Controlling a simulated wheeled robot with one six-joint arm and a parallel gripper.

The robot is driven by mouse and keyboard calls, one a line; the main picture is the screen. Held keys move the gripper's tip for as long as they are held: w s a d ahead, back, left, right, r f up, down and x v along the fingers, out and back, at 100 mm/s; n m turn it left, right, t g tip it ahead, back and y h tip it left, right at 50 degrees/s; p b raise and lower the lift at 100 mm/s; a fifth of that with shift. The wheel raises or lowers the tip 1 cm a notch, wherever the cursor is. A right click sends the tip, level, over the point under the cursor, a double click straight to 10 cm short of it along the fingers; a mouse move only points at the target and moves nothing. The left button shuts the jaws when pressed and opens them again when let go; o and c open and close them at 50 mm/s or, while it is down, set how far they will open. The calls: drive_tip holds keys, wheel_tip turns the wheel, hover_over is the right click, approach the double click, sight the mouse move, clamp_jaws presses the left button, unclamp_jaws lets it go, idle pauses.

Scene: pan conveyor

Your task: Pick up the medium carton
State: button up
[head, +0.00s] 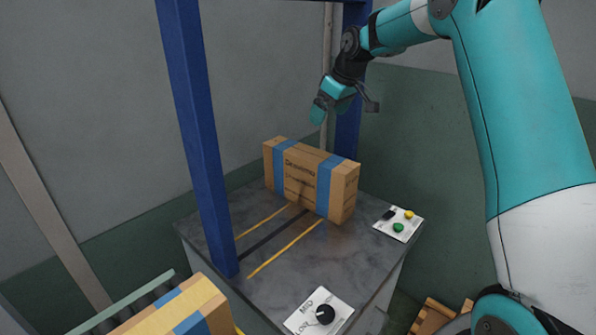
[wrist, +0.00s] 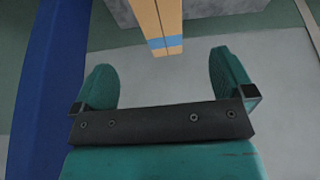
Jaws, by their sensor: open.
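A tan carton (head: 300,178) with blue bands and dark print stands upright on the grey table, behind the yellow floor lines of its top. A second tan carton (head: 190,308) with a blue band is partly cut off at the bottom left. The frames do not label which one is medium. My gripper (head: 328,106) is open and empty, above and a little behind the standing carton. In the wrist view my two teal fingers (wrist: 166,76) are spread apart. A narrow tan carton face with a blue band (wrist: 162,22) shows beyond them at the top, apart from both fingers.
The grey table (head: 215,225) carries a dial panel (head: 318,312) at its front and a button panel (head: 398,223) at right. Blue posts (head: 198,130) rise from the table at the left and behind. A roller conveyor (head: 130,305) lies at lower left.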

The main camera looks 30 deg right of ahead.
sight(310, 153)
drive_tip(key=x, duration=0.4)
drive_tip(key=p+x, duration=0.1)
drive_tip(key=x, duration=0.6)
drive_tip(key=shift+w+a+f, duration=0.2)
drive_tip(key=shift+w, duration=0.35)
drive_tip(key=shift+s+d+p+x, duration=0.15)
drive_tip(key=shift+p+x, duration=0.25)
drive_tip(key=shift+x, duration=1.05)
drive_tip(key=shift+s+d+p+x, duration=0.1)
drive_tip(key=shift+p+x, duration=0.25)
drive_tip(key=shift+x, duration=1.1)
drive_tip(key=c, duration=1.6)
